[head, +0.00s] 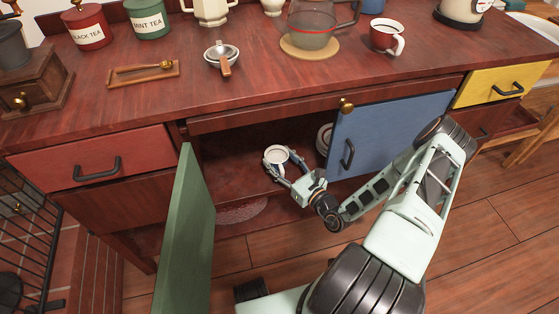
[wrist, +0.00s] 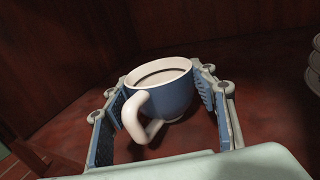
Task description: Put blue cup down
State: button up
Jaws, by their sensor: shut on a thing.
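The blue cup (wrist: 172,98) has a white inside and a white handle that faces the wrist camera. It also shows in the head view (head: 277,158), inside the open cabinet under the counter. My gripper (head: 287,170) reaches into the cabinet and is shut on the cup. In the wrist view its two fingers (wrist: 163,103) lie on either side of the cup body. The cup is upright with a slight tilt in the wrist view. Whether its base touches the cabinet shelf (head: 235,180) is hard to tell.
The green door (head: 185,240) stands open at left and the blue door (head: 385,135) at right of the opening. Stacked pale dishes (wrist: 315,65) sit to the right inside. A red cup (head: 385,37) stands on the counter. Shelf space left of the blue cup is clear.

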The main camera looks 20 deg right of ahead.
jog(key=shift+r, duration=0.1)
jog(key=shift+f, duration=0.2)
jog(key=o, duration=1.3)
